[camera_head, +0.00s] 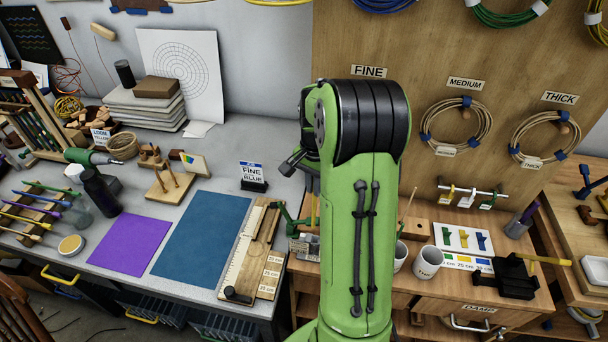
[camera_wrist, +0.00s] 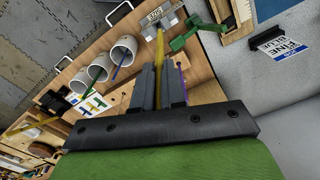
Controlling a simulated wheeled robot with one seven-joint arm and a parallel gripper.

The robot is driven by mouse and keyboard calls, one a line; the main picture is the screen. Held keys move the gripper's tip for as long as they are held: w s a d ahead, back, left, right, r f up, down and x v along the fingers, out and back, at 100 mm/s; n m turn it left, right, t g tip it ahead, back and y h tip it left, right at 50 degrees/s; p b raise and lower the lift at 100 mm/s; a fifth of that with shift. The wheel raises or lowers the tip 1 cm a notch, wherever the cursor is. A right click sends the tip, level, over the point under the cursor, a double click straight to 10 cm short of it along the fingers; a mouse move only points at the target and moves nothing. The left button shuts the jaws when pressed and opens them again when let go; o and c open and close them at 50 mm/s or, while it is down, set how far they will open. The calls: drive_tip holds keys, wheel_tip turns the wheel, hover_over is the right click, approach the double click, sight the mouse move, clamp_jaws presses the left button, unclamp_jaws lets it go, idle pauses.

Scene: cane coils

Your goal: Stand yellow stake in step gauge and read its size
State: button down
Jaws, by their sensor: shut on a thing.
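My gripper (camera_wrist: 159,70) shows in the wrist view, its two fingers shut on a thin yellow stake (camera_wrist: 160,45). The stake runs out past the fingertips toward the grey step gauge (camera_wrist: 170,18), which carries a small label. The stake's far end meets the gauge's near side in the picture; I cannot tell whether it sits in a slot or is only in front.
White cups (camera_wrist: 123,50) stand beside the gauge, one with a blue stick. A green device (camera_wrist: 200,38) is close on the gauge's other side. A black holder (camera_head: 516,277) with a yellow stick lies at right. A FINE BLUE sign (camera_head: 252,176) stands on the grey bench.

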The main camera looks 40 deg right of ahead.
sight(314, 203)
wheel_tip(314, 203, down, 7)
drive_tip(key=d+b, duration=0.1)
drive_tip(key=b, duration=0.4)
drive_tip(key=shift+s, duration=0.2)
idle(1.0)
drive_tip(key=shift+f+b, duration=1.6)
drive_tip(key=shift+f, duration=0.15)
drive_tip(key=c, duration=1.1)
unclamp_jaws()
